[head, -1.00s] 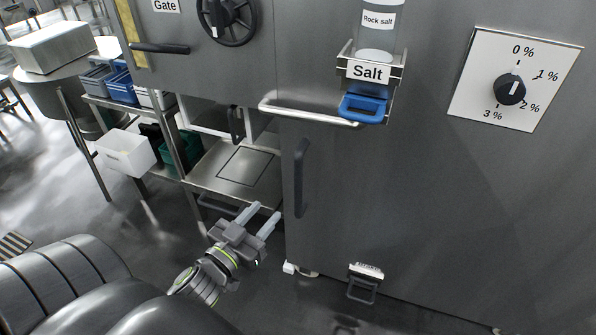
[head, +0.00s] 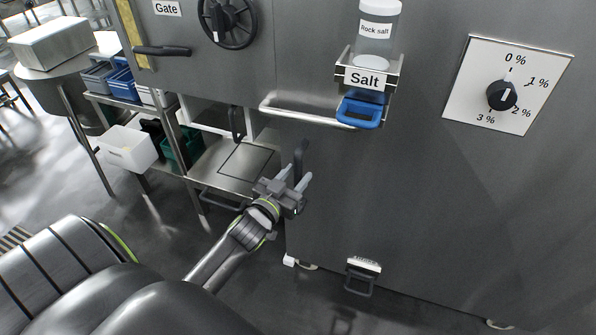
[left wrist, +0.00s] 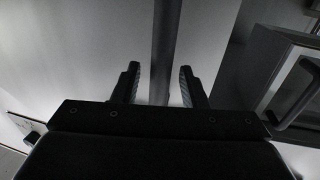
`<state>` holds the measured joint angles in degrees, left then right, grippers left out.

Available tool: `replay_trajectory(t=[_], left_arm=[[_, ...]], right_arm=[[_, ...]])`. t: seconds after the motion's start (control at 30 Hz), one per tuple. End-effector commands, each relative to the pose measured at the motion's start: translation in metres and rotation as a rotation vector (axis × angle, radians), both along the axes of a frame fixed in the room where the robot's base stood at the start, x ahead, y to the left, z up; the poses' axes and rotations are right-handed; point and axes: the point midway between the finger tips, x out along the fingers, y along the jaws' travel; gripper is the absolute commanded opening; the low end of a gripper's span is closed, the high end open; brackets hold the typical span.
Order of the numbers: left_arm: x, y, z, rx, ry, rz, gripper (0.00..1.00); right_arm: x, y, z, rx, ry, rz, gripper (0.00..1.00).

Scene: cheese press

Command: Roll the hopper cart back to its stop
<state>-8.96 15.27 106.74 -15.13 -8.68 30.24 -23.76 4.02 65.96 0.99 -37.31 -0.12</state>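The hopper cart appears to be the large grey steel body (head: 400,200), with castors at its foot. A dark upright handle (head: 301,154) is on its left part, its lower part hidden by my left gripper (head: 296,177). In the left wrist view the fingers are apart, with a dark upright bar (left wrist: 164,50) between them. That bar looks like the handle, with gaps showing on both sides. My left gripper (left wrist: 158,85) is open around or just in front of it. My right gripper is not in view.
A pedal (head: 360,284) sits low on the cart's front. A silver rail (head: 310,114), a blue-handled salt slide (head: 360,112) and a percent dial (head: 502,96) are above. At left, a steel shelf (head: 235,163) and a white bin (head: 127,149) stand near my arm.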

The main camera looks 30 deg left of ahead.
Motion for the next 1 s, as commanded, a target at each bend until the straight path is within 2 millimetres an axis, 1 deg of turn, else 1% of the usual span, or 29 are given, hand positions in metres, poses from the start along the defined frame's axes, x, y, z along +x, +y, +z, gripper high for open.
replay_trajectory(t=[0.03,0.2,0.47,0.77,1.0], left_arm=[[0.0057,0.0002,0.0005,0.000,-0.001,0.000,0.39],[0.0140,0.0006,0.0001,0.000,0.000,0.000,0.39],[0.0146,0.0007,0.0000,0.000,0.000,0.000,0.39],[0.0143,0.0006,0.0001,0.000,0.000,0.000,0.01],[0.0145,0.0006,0.0000,0.000,0.000,0.000,0.00]], right_arm=[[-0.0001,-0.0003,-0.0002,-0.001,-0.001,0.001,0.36],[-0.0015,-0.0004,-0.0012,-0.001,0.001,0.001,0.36],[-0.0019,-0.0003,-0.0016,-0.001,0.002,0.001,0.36],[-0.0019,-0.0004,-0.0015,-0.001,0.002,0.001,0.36],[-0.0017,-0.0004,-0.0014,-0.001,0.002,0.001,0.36]])
